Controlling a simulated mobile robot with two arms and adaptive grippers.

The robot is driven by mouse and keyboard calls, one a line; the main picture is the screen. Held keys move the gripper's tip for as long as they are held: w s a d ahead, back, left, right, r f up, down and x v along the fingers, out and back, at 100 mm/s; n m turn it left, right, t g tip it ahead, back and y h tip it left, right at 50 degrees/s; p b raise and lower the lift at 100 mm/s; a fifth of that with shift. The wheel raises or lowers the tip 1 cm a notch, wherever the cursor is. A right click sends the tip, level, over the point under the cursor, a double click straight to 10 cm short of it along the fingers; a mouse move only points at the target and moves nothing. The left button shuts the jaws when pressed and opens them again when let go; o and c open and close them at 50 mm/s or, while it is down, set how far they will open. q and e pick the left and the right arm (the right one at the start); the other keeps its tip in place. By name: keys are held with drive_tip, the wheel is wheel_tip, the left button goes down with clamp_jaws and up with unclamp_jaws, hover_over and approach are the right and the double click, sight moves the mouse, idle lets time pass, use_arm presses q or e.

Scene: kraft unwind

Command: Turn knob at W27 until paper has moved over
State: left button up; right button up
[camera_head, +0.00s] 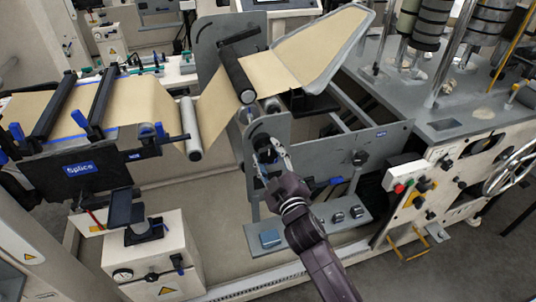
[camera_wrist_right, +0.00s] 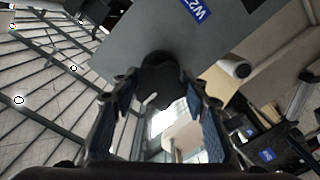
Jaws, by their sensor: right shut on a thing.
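My right gripper (camera_head: 268,152) reaches up from the bottom to the grey upright plate (camera_head: 258,204) in the middle. In the right wrist view the gripper (camera_wrist_right: 160,100) is shut on a black knob (camera_wrist_right: 158,75), with a blue-lined finger on each side. A blue label (camera_wrist_right: 197,9) reading "W2", cut off by the edge, sits on the plate beside the knob. In the head view the gripper mostly hides this knob. Tan kraft paper (camera_head: 150,100) runs from the left table over rollers to the right side. My left gripper is not in view.
A black roller (camera_head: 237,75) and a grey roller (camera_head: 191,128) carry the paper. A splice table (camera_head: 82,168) stands left. Another black knob (camera_head: 360,158) is on the frame to the right. A control panel (camera_head: 412,188) with buttons and a handwheel (camera_head: 512,168) are farther right.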

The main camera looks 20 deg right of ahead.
drive_tip(key=m, duration=0.3)
drive_tip(key=shift+r+p, duration=0.1)
drive_tip(key=shift+p, duration=0.3)
drive_tip(key=m, duration=0.2)
drive_tip(key=shift+m, duration=0.4)
drive_tip(key=m+p, duration=0.1)
drive_tip(key=m, duration=0.2)
drive_tip(key=shift+p, duration=0.35)
drive_tip(key=shift+m, duration=1.2)
drive_tip(key=m+p, duration=0.1)
drive_tip(key=m, duration=0.2)
drive_tip(key=shift+p, duration=0.3)
drive_tip(key=m, duration=0.2)
drive_tip(key=shift+m, duration=0.4)
drive_tip(key=o, duration=1.2)
drive_tip(key=shift+c, duration=0.2)
drive_tip(key=shift+s, duration=0.1)
